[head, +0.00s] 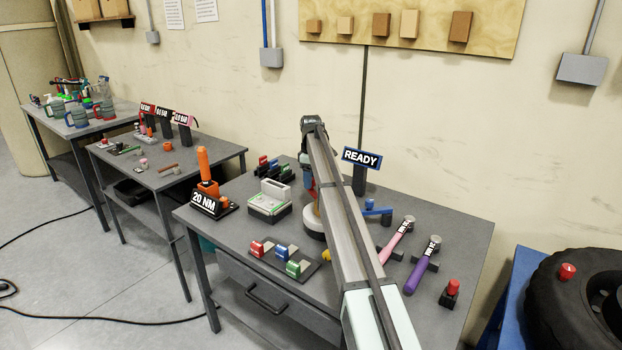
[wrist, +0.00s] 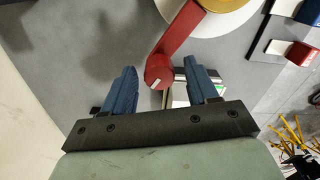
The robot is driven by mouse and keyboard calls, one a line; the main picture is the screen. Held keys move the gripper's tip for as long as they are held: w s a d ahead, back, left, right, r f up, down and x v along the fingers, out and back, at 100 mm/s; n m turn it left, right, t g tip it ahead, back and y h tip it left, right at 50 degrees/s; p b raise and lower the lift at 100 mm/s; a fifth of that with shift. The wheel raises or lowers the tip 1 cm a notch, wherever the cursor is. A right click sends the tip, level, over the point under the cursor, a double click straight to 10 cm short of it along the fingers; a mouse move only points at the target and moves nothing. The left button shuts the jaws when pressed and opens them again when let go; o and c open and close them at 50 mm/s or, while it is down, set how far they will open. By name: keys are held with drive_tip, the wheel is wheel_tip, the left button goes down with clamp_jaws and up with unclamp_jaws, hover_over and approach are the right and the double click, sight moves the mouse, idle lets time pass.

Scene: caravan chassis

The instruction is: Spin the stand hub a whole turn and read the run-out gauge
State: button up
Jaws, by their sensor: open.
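The stand hub shows in the wrist view as a pale disc (wrist: 232,20) with a yellow centre (wrist: 216,4), cut by the top edge. A red crank arm (wrist: 181,32) runs from it to a round red knob (wrist: 158,72). My gripper (wrist: 160,68) is open, its blue fingers either side of the knob in the picture; I cannot tell whether they touch it. In the head view my arm hides most of the hub; part of its pale rim (head: 313,215) shows. A sign reading READY (head: 362,159) stands behind it. I see no dial reading.
On the same table are a green-and-white box (head: 269,201), an orange tool with a 20 NM sign (head: 209,201), red, green and blue clips (head: 282,257), a pink tool (head: 398,236) and a purple tool (head: 422,267).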

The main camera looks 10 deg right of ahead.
clamp_jaws()
idle(0.4)
